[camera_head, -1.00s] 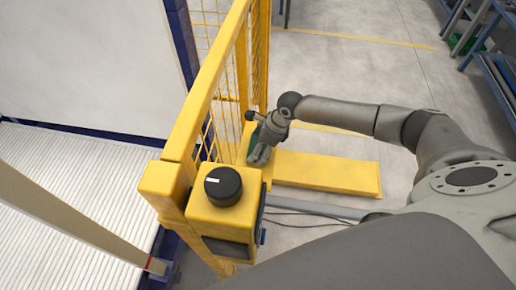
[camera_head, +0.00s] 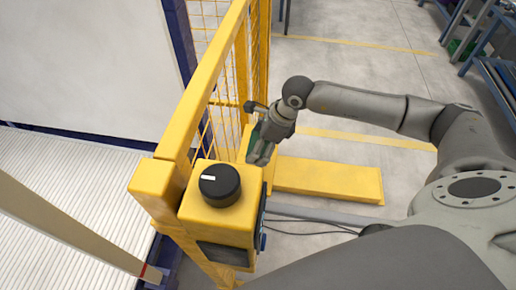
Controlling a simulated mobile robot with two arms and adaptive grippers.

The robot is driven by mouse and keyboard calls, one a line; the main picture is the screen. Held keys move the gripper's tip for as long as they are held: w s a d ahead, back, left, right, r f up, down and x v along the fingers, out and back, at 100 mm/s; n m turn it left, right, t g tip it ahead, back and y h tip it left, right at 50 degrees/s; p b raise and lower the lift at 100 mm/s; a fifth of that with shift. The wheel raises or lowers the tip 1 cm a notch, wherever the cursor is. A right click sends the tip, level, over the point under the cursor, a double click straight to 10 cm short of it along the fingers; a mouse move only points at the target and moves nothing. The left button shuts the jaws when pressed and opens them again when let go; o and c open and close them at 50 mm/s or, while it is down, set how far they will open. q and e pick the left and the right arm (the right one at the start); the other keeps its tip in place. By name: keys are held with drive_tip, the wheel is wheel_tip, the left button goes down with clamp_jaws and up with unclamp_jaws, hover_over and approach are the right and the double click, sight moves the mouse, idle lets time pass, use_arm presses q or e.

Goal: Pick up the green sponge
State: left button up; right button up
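A green thing (camera_head: 253,140), probably the sponge, shows as a narrow strip beside my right gripper, close to the yellow fence post. Most of it is hidden behind the gripper. My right gripper (camera_head: 260,154) points down just behind the yellow box with the black knob. Its fingers are small and partly overlapped with the green thing, so I cannot tell whether they are open or shut, or whether they hold it. My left gripper is not in view.
A yellow box (camera_head: 227,222) with a black knob (camera_head: 220,185) stands in front of the gripper. Yellow mesh fence (camera_head: 221,80) rises to the left. A low yellow beam (camera_head: 330,179) lies on the floor to the right. A white slatted surface (camera_head: 60,190) is at the left.

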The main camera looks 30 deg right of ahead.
drive_tip(key=s+a+r+b, duration=0.3)
drive_tip(key=s+a+r, duration=0.1)
drive_tip(key=s, duration=0.5)
drive_tip(key=shift+s+r+b, duration=0.3)
drive_tip(key=shift+s+r, duration=0.05)
drive_tip(key=shift+r, duration=0.5)
drive_tip(key=o, duration=0.3)
drive_tip(key=shift+c, duration=1.4)
